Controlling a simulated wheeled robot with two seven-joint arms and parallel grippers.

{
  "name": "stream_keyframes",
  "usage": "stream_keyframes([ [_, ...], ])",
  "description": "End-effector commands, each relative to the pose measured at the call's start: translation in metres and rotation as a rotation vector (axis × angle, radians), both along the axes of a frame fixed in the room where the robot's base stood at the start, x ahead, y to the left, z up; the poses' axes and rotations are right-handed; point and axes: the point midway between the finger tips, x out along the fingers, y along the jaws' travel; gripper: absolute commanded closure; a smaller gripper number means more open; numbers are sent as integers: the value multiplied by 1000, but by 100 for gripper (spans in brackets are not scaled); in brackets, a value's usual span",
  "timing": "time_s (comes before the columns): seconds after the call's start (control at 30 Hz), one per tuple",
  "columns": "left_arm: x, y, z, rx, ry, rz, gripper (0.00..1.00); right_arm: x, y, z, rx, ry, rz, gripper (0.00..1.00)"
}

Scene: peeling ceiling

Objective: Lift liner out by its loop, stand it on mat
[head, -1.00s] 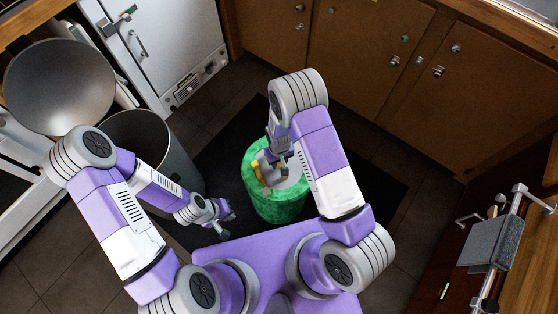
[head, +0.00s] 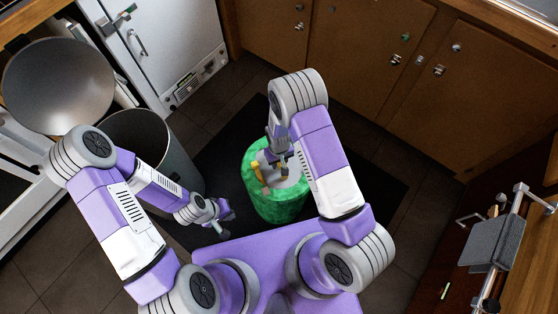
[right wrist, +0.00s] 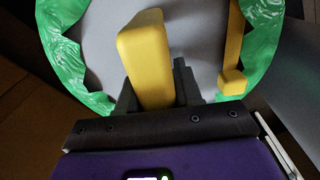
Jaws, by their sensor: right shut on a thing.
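The green liner (head: 277,206) is a tall, roughly upright cylinder over the dark mat, with a grey inside and crumpled green folds round its rim (right wrist: 262,48). I cannot tell whether its base touches the mat (head: 370,185). My right gripper (head: 284,168) is over the liner's open top. In the right wrist view it is shut on the yellow loop (right wrist: 147,55), whose thick bar stands between the fingers. Another yellow piece (right wrist: 233,60) shows to the right inside the rim. My left gripper (head: 226,223) is open and empty, low and left of the liner.
A grey metal bin (head: 150,140) stands left of the liner, its round lid (head: 58,85) raised. A white appliance (head: 165,45) and brown cabinets (head: 365,60) line the back. A counter with a rail and grey cloth (head: 492,243) is at right. The mat's right part is clear.

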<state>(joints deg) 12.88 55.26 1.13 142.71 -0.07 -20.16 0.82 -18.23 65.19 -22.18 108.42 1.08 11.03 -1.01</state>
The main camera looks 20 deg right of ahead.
Motion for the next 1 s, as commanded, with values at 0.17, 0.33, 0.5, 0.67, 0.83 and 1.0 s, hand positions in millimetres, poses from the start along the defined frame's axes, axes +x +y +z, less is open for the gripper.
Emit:
stream_keyframes([
  [0.17,0,0,0,0,0,0,100,2,1,1,2,-5,0,47],
  [0.33,0,0,0,0,0,0,100,1,0,0,0,-2,0,36],
  [0.5,0,0,0,0,0,0,100,-2,0,-1,-1,4,0,36],
  [0.67,0,0,7,0,0,0,100,0,0,15,0,1,0,36],
  [0.83,0,0,21,0,0,0,100,1,0,46,0,-3,0,36],
  [1.0,0,0,29,0,0,0,100,1,0,69,0,-3,1,36],
])
